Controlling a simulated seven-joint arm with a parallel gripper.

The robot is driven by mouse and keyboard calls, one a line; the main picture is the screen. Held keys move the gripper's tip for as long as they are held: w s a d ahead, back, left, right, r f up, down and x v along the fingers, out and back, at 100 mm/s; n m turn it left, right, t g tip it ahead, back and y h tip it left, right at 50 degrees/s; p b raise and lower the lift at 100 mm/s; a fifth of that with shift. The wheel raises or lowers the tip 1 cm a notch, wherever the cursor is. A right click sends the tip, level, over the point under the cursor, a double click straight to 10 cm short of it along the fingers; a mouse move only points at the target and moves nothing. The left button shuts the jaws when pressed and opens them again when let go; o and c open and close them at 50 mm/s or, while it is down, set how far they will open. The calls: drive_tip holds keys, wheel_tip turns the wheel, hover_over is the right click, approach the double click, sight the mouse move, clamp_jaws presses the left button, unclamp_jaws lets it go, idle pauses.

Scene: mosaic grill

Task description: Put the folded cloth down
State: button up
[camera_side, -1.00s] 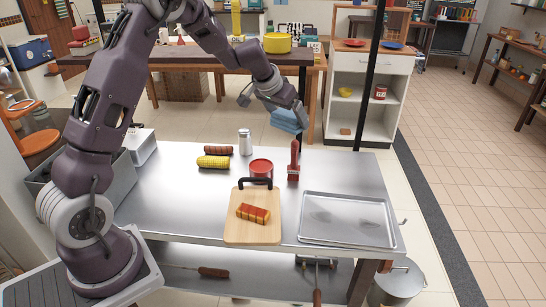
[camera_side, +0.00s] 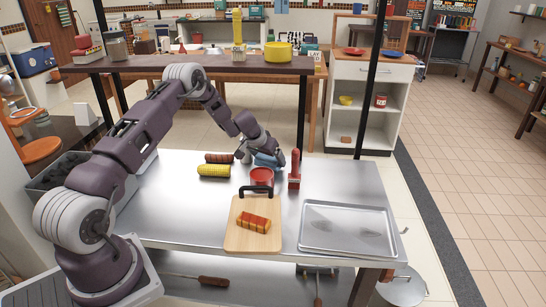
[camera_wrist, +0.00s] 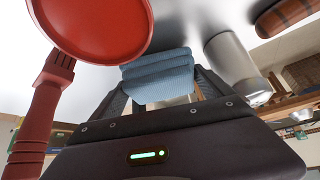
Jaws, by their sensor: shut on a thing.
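The folded cloth (camera_side: 266,160) is blue and lies between the fingers of my gripper (camera_side: 271,157), low over the back of the steel table. In the wrist view the folded cloth (camera_wrist: 158,75) shows its stacked layers between the two fingers of my gripper (camera_wrist: 162,88). My gripper is shut on it. The side view does not show clearly whether the cloth touches the table.
A red round container (camera_side: 261,177) stands just in front of the cloth, a red-handled tool (camera_side: 294,170) to its right. A corn cob (camera_side: 213,171), a sausage (camera_side: 219,158) and a partly hidden shaker (camera_wrist: 232,62) are close on the left. A tray (camera_side: 348,231) lies front right.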

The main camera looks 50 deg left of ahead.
drive_tip(key=w, duration=0.1)
drive_tip(key=w+a, duration=0.1)
drive_tip(key=shift+w, duration=0.3)
drive_tip(key=shift+w+f, duration=0.15)
drive_tip(key=shift+f, duration=0.35)
